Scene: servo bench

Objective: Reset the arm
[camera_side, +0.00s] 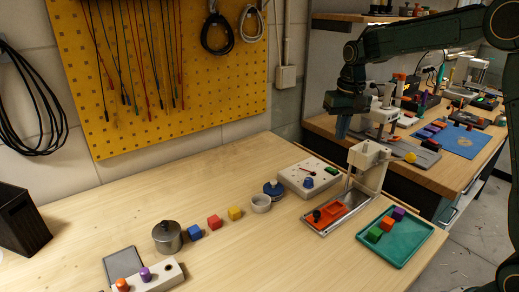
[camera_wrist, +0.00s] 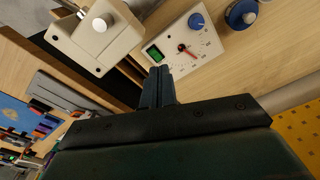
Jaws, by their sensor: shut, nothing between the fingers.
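My gripper (camera_side: 341,126) hangs high above the back right of the bench in the side view, below my dark green arm. In the wrist view its two fingers (camera_wrist: 158,84) are together, with nothing between them. The fingertips are apart from everything on the bench. In the wrist view a control box (camera_wrist: 190,50) with a blue knob, a red pointer and a green display lies beyond the fingertips. The same box (camera_side: 300,172) shows in the side view.
A white press-like stand (camera_side: 368,160) rises beside the box, near a green tray (camera_side: 412,250) with coloured blocks. A pot (camera_side: 167,238) and red, blue and yellow cubes stand further left. A yellow pegboard (camera_side: 160,70) covers the wall. The front middle of the bench is clear.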

